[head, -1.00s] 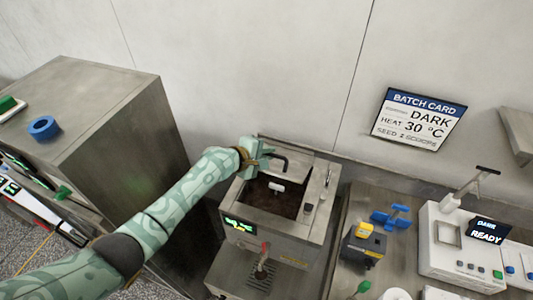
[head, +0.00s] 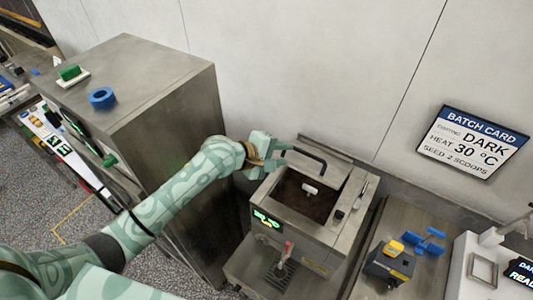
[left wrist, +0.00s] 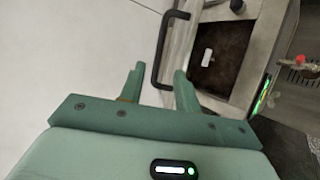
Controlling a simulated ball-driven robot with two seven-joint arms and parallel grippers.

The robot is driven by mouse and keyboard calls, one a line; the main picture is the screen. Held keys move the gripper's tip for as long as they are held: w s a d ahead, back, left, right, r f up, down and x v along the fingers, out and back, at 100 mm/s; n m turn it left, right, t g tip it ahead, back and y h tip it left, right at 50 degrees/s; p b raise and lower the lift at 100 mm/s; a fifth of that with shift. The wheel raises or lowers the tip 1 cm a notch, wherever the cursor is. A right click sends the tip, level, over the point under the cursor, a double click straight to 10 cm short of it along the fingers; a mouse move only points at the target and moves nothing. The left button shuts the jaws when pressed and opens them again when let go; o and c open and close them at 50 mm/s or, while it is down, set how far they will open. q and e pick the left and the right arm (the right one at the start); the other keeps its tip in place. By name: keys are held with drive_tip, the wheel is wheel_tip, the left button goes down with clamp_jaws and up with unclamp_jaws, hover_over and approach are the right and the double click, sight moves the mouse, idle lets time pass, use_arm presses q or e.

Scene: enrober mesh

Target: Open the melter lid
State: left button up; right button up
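The melter (head: 318,238) is a steel box with a green display. Its top shows an opening with dark brown contents and a small white piece inside. The lid (head: 326,157) is a flat steel plate at the back of the opening, with a black bar handle (head: 308,156). The handle also shows in the left wrist view (left wrist: 170,42). My left gripper (head: 283,153) is at the handle's left end, its fingers apart. In the left wrist view the gripper (left wrist: 157,80) has the handle's near end between or just beyond its fingertips; contact is unclear. My right gripper is out of view.
A tall steel cabinet (head: 180,140) stands left of the melter, with a blue ring (head: 102,97) on top. A red-knobbed tap (head: 288,247) is on the melter's front. A yellow-and-black block (head: 390,262) and blue part (head: 430,242) lie to the right. The wall is close behind.

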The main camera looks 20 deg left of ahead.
use_arm(q)
drive_tip(key=v, duration=0.5)
drive_tip(key=shift+s+a+r, duration=0.2)
